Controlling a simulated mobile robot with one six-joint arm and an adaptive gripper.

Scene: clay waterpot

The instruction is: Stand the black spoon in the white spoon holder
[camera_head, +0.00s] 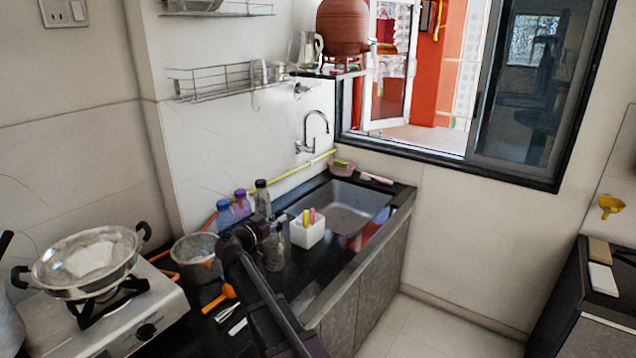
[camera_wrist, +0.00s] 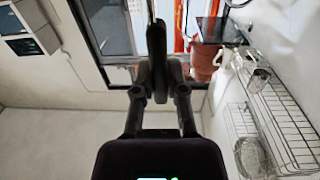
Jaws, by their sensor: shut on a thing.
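The white spoon holder (camera_head: 307,234) stands on the black counter beside the sink in the head view, with a yellow and a pink handle sticking up from it. My gripper (camera_head: 275,225) is just left of the holder, near the bottles. In the wrist view my gripper (camera_wrist: 159,82) is shut on a dark, slender thing, the black spoon (camera_wrist: 157,40), which extends up the picture from between the fingertips. The spoon is hard to make out in the head view against the dark arm and counter. The holder does not show in the wrist view.
Several bottles (camera_head: 241,204) stand just behind my gripper, and a clear jar (camera_head: 273,252) is below it. A steel pot (camera_head: 197,257) and an orange spoon (camera_head: 220,298) lie to the left. The sink (camera_head: 350,208) is behind the holder. A wire rack (camera_head: 215,82) hangs above.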

